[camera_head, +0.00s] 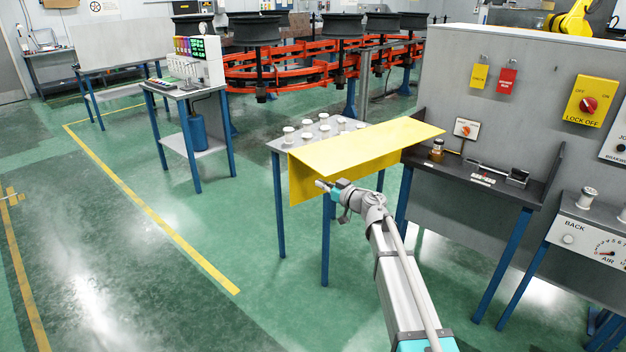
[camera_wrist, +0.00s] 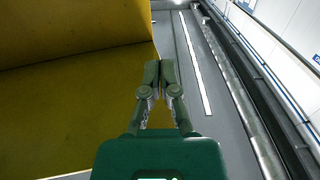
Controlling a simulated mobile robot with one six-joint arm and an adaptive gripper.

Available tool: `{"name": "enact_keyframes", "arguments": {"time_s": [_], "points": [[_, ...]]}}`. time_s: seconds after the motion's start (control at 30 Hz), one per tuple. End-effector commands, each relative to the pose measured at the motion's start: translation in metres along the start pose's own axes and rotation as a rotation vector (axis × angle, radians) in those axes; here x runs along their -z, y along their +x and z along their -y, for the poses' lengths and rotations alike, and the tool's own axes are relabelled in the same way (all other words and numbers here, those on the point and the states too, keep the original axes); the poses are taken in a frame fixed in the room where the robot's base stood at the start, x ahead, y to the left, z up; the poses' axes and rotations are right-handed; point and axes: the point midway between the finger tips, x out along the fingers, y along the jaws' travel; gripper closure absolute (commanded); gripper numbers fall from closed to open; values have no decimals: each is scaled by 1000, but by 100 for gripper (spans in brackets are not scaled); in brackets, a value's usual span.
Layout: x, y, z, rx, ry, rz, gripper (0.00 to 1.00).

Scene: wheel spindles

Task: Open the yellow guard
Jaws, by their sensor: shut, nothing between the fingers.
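The yellow guard (camera_head: 365,148) is a bent sheet with a broad top panel and a front panel hanging down. It sits over the right part of a grey table with blue legs. In the wrist view the guard (camera_wrist: 75,95) fills the left side, with the fold between its two panels visible. My gripper (camera_head: 322,186) is at the lower front of the guard's hanging panel. In the wrist view my gripper (camera_wrist: 158,68) is shut and empty, with its fingertips close to the panel's right edge. I cannot tell whether they touch it.
Several white-topped parts stand on the grey table (camera_head: 283,143) behind the guard. A dark bench (camera_head: 480,178) with small fixtures adjoins on the right, below a grey panel with a lock-off switch (camera_head: 588,102). Green floor (camera_head: 230,225) is clear to the left.

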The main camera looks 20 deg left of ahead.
Motion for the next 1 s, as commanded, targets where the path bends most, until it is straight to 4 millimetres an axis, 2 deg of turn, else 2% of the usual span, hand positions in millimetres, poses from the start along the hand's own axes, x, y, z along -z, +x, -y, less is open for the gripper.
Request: {"name": "enact_keyframes", "arguments": {"time_s": [0.03,0.1,0.4,1.0], "points": [[0,-12,5,0,0,0,100],[0,-24,7,-1,0,0,100],[0,-56,13,0,0,0,100],[1,-62,13,-7,-2,-4,100]]}}
